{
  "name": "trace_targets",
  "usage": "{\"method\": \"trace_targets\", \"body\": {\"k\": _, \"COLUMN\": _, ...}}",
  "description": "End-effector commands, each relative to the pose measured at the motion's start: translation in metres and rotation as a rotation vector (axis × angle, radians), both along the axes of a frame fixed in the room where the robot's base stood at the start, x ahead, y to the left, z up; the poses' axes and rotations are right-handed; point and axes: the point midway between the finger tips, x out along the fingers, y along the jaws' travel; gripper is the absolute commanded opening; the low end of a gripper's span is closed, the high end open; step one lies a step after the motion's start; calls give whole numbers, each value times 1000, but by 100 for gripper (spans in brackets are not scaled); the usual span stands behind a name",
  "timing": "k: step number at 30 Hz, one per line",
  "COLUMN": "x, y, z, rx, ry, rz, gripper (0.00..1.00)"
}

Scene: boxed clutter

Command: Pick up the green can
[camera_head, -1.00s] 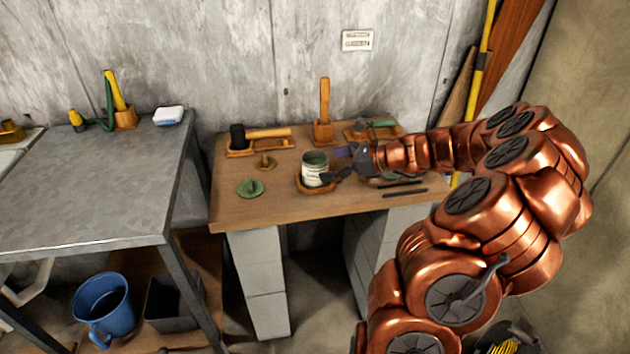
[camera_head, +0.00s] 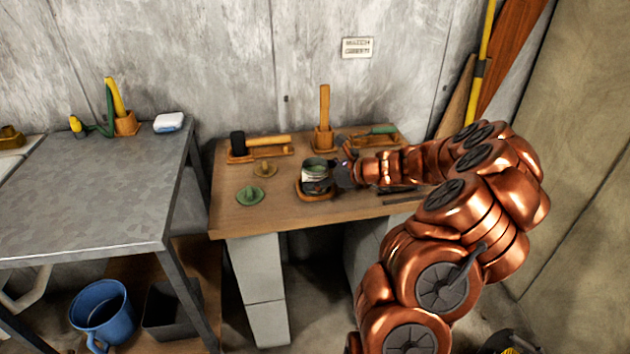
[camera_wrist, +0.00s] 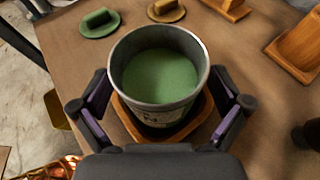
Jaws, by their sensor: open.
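The green can (camera_head: 317,174) is an open metal tin with a pale label and green contents. It stands upright in a shallow wooden tray (camera_head: 313,195) on the wooden table. In the wrist view the can (camera_wrist: 160,75) is at the centre, with the tray (camera_wrist: 202,127) around its base. My gripper (camera_wrist: 160,105) is open, with one dark, purple-padded finger on each side of the can's lower body.
A green lidded piece (camera_head: 250,195) and a tan one (camera_head: 264,169) lie left of the can. A metal table (camera_head: 90,205) is at left. The front left of the wooden table is clear.

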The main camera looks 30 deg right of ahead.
Motion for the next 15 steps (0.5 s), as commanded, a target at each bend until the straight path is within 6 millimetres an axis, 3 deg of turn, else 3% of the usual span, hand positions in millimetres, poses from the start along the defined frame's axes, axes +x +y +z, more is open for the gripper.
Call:
{"method": "trace_targets", "body": {"k": 6, "x": 0, "y": 0, "z": 0, "rx": 1, "ry": -1, "rz": 0, "gripper": 100}}
{"method": "trace_targets", "body": {"k": 15, "x": 0, "y": 0, "z": 0, "rx": 1, "ry": -1, "rz": 0, "gripper": 69}}
